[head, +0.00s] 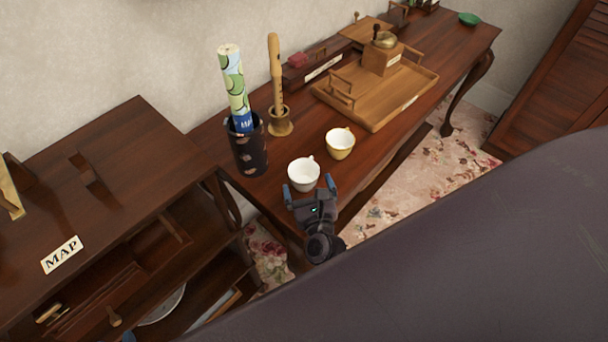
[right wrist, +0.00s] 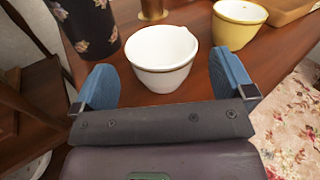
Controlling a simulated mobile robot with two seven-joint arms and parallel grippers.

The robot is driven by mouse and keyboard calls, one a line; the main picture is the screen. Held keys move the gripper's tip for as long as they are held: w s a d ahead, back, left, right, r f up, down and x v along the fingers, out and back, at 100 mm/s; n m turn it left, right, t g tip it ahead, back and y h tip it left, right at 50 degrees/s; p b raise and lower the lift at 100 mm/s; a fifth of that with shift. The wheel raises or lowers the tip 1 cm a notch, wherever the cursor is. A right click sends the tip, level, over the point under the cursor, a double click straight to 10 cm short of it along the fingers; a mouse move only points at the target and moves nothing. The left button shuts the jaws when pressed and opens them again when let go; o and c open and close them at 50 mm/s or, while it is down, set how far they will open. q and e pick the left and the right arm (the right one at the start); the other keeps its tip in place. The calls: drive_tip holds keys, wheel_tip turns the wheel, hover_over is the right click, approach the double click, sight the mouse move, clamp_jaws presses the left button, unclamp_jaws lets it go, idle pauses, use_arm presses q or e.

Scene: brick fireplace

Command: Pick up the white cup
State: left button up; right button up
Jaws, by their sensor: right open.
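The white cup (head: 303,174) stands upright on the dark wooden side table near its front edge. It also shows in the right wrist view (right wrist: 162,62), just beyond and between my fingers. My right gripper (head: 309,187) is open, with one blue fingertip on each side of the cup's near side. In the right wrist view my gripper (right wrist: 167,82) has nothing clasped, and a gap shows between each finger and the cup. My left gripper is not in view.
A yellow cup (head: 340,144) stands close to the right of the white cup. A dark floral holder (head: 248,150) with a rolled map stands to the left. A recorder (head: 275,75) on a stand and a wooden tray (head: 372,122) with a grinder lie behind.

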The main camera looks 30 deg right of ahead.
sight(301, 160)
drive_tip(key=x, duration=0.3)
drive_tip(key=shift+w+d+f, duration=0.1)
drive_tip(key=shift+w+d, duration=0.05)
drive_tip(key=shift+w, duration=0.1)
drive_tip(key=shift+w+d, duration=0.15)
drive_tip(key=shift+w, duration=0.4)
